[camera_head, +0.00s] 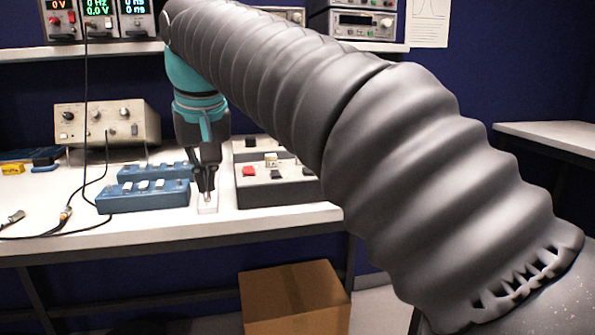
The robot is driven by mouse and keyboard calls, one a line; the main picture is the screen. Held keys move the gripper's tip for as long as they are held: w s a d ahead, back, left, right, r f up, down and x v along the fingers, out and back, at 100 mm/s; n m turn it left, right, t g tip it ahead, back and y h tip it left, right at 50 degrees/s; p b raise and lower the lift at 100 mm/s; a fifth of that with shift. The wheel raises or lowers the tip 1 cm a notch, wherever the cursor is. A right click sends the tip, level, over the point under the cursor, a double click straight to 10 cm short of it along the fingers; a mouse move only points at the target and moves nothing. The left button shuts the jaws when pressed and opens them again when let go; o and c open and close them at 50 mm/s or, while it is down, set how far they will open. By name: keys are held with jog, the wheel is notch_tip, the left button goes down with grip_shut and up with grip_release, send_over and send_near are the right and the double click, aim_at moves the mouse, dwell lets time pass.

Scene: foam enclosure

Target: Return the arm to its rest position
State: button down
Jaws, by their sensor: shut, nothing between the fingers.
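My gripper (207,190) points down low over the white bench top, with its dark fingers shut and nothing seen between them. My grey ribbed arm reaches from the lower right up and across to the upper left, then turns down to the gripper. The fingertips are at or just above a small white block (208,206); I cannot tell whether they touch it. The arm hides part of the bench and shelf behind it.
Blue switch boxes (145,197) stand just left of the gripper, and a grey box with a red button (250,171) just right. Behind are a beige instrument (108,124) and a shelf (85,53). Cables lie at left. A cardboard box (293,298) is below the bench (160,226).

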jog(key=d+f, duration=0.1)
jog(key=f, duration=0.1)
jog(key=d+f, duration=0.2)
jog(key=f, duration=0.1)
jog(key=d+f, duration=0.2)
jog(key=shift+s+d+f, duration=0.15)
jog(key=shift+s+f, duration=0.1)
jog(key=shift+f, duration=0.15)
jog(key=s+d+f+m, duration=0.1)
jog(key=s+d+f, duration=0.4)
jog(key=d, duration=0.3)
jog(key=s+d+f+m+t+h, duration=0.1)
jog(key=s+d+f+m, duration=0.1)
jog(key=s+d+f, duration=0.3)
jog(key=s+d+f+m+t, duration=0.1)
jog(key=s+d+f, duration=0.4)
jog(key=d, duration=0.7)
notch_tip(320, 180, down, 2)
jog(key=shift+s+f+m+h, duration=0.2)
jog(key=shift+s+m+h, duration=0.1)
jog(key=shift+m, duration=0.2)
jog(key=c, duration=1.9)
grip_release()
